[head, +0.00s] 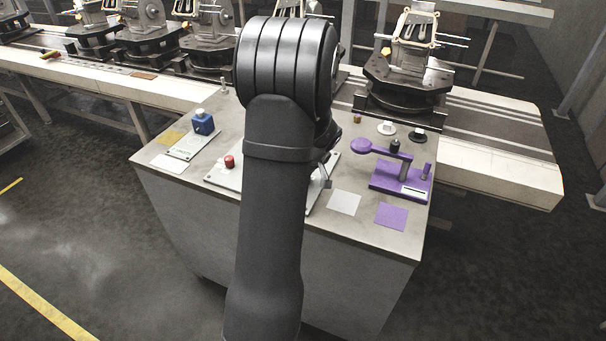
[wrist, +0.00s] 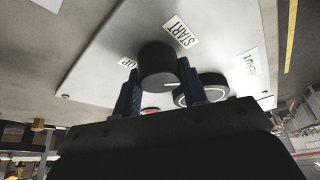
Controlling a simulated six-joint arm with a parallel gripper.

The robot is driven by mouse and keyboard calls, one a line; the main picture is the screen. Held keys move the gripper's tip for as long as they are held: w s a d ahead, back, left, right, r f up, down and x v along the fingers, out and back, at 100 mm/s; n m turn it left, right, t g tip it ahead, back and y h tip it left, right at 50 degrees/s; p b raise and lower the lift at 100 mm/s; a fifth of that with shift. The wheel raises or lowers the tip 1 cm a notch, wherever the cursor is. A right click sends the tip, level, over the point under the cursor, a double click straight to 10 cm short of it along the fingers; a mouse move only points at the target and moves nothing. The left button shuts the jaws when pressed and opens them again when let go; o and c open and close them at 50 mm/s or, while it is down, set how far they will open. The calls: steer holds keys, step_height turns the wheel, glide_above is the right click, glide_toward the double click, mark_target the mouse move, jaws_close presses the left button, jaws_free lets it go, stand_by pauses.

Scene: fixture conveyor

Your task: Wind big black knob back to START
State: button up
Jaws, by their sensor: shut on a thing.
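The big black knob (wrist: 157,60) stands on a pale panel (wrist: 105,50) in the wrist view. My gripper (wrist: 159,74) has one finger on each side of the knob and is shut on it. The START label (wrist: 180,30) lies on the panel just beyond the knob. A second label (wrist: 128,62), partly hidden and ending in "OP", is left of the knob. A small pale mark shows low on the knob's side; I cannot tell whether it is a pointer. In the head view my arm hides the knob and most of the panel (head: 216,174).
A dark round part with a pale ring (wrist: 207,86) sits close right of my fingers. A red button (head: 229,161) is on the panel's left. A blue block (head: 203,122) stands farther left, and a purple lever fixture (head: 402,180) stands right. A conveyor with fixtures runs behind.

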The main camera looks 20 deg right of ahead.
steer(key=n, duration=0.2)
steer(key=n+y, duration=0.1)
steer(key=n, duration=0.1)
steer(key=shift+n+g+y, duration=0.3)
steer(key=shift+g, duration=0.1)
steer(key=shift+n+g+y, duration=0.4)
steer(key=shift+n+g, duration=0.3)
steer(key=shift+n, duration=1.2)
steer(key=o, duration=1)
steer(key=shift+c, duration=0.2)
steer(key=v, duration=1.7)
steer(key=shift+d+r, duration=0.15)
steer(key=shift+d, duration=0.05)
